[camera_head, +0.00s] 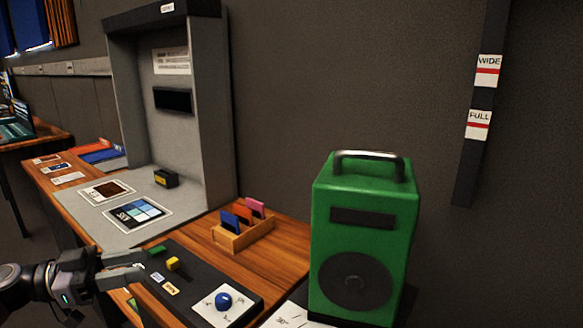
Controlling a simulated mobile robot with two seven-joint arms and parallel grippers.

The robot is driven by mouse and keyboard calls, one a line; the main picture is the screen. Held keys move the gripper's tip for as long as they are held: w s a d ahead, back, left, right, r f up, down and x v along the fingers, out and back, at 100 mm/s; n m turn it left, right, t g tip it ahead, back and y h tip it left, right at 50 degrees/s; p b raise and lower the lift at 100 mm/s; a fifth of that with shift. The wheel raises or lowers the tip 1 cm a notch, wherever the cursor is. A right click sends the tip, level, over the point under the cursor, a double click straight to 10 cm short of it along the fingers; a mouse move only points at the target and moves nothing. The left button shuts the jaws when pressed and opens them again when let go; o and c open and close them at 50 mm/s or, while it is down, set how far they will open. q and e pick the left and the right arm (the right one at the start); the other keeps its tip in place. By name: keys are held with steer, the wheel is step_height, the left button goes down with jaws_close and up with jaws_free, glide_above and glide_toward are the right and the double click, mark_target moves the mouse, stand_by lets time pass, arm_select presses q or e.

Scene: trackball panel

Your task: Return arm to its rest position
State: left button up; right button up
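My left gripper (145,264) comes in from the lower left, its fingers pointing right. The fingers are apart with nothing visible between them. They are at the left edge of the dark control panel (190,285), close to a green control (156,250) and a yellow control (174,264); I cannot tell whether they touch it. The blue trackball (223,300) sits on a white marked plate at the panel's right end, clear of the gripper. My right gripper is not in view.
A green speaker-like box (362,235) with a handle stands right of the panel. A wooden holder (243,235) with coloured cards is behind the panel. A tall grey booth (165,110) rises at the back left. The wall at the right carries labels WIDE and FULL.

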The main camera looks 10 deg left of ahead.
arm_select(q)
steer(key=w+a+r+n+t+y, duration=0.4)
steer(key=w+a+r+t+y, duration=0.1)
steer(key=w+a+t+y, duration=0.55)
steer(key=s+a+f+n+g+y, duration=0.2)
steer(key=a+f+n+g+y, duration=0.15)
steer(key=a+f+y, duration=0.65)
steer(key=s+d+f+g+h, duration=0.1)
steer(key=s+d+f+h, duration=0.1)
steer(key=s+d+f, duration=0.5)
steer(key=s+d+f+g+h, duration=0.2)
steer(key=d+f, duration=0.8)
steer(key=f, duration=0.2)
steer(key=s+d+f+n+g+h, duration=0.1)
steer(key=s+d+f, duration=0.2)
steer(key=s+d, duration=0.5)
steer(key=s+d+f+n+g+h, duration=0.1)
steer(key=s+d+f, duration=0.3)
steer(key=s+d, duration=0.5)
steer(key=shift+s+d+f+n+h, duration=0.25)
steer(key=shift+s+d+n+h, duration=0.1)
steer(key=shift+d+n, duration=0.25)
